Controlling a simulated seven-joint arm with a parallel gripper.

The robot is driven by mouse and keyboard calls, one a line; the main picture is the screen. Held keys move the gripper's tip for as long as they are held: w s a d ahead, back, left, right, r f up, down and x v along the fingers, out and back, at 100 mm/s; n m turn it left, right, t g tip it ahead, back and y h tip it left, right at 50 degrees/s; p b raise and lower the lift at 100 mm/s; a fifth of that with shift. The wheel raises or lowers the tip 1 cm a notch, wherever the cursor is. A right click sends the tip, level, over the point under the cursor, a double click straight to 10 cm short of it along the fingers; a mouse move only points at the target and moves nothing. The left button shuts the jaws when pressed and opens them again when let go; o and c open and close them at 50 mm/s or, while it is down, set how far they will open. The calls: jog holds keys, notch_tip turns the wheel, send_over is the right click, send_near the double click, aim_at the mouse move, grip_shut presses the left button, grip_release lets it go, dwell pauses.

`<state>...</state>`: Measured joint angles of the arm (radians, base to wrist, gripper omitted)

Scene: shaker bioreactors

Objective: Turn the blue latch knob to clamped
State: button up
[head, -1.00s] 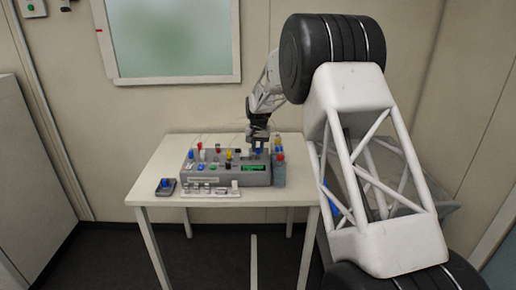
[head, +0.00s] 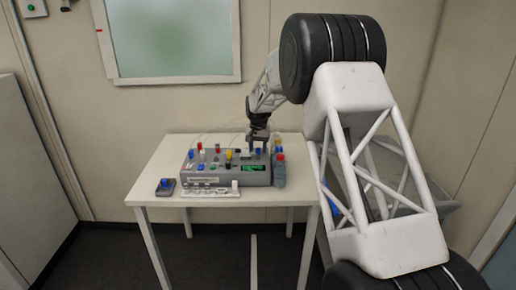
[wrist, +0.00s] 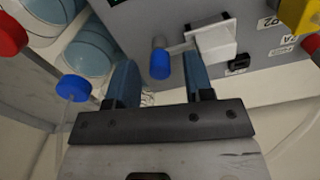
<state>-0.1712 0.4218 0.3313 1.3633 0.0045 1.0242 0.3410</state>
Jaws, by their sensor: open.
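The blue latch knob (wrist: 160,62) shows in the wrist view as a blue end on a short pale lever. The lever joins a white block (wrist: 212,40) on the grey panel. My gripper (wrist: 160,80) is open, with one finger to each side of the knob in the picture; neither finger is seen to grip it. How far the fingertips are from the panel I cannot tell. In the head view my gripper (head: 257,143) is over the right part of the grey device (head: 222,176), close to the blue knob (head: 258,151).
A bottle (head: 279,174) stands at the device's right end. Several coloured knobs fill the device top. The white table's (head: 165,160) left part is mostly clear.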

aim_at(258, 149)
jog(key=shift+r, duration=3.85)
jog(key=shift+s, duration=0.1)
jog(key=shift+s+d+r, duration=0.15)
jog(key=shift+r, duration=0.05)
jog(key=s+d+r, duration=0.4)
jog(key=s+r, duration=0.1)
jog(key=s, duration=0.6)
jog(key=s+d+r+n+t, duration=0.1)
jog(key=s+d+r, duration=0.3)
jog(key=s, duration=0.7)
jog(key=s+d+r, duration=0.4)
jog(key=s+r, duration=0.1)
jog(key=s, duration=0.6)
jog(key=s+d+f, duration=0.1)
jog(key=s+f, duration=0.1)
jog(key=s, duration=0.8)
jog(key=s+d+f+t, duration=0.1)
jog(key=s+d+f, duration=0.1)
jog(key=s, duration=0.9)
jog(key=s+d+f, duration=0.1)
jog(key=s+f, duration=0.1)
jog(key=s, duration=0.9)
jog(key=shift+d+f+n+t, duration=0.3)
jog(key=shift+f+n, duration=0.1)
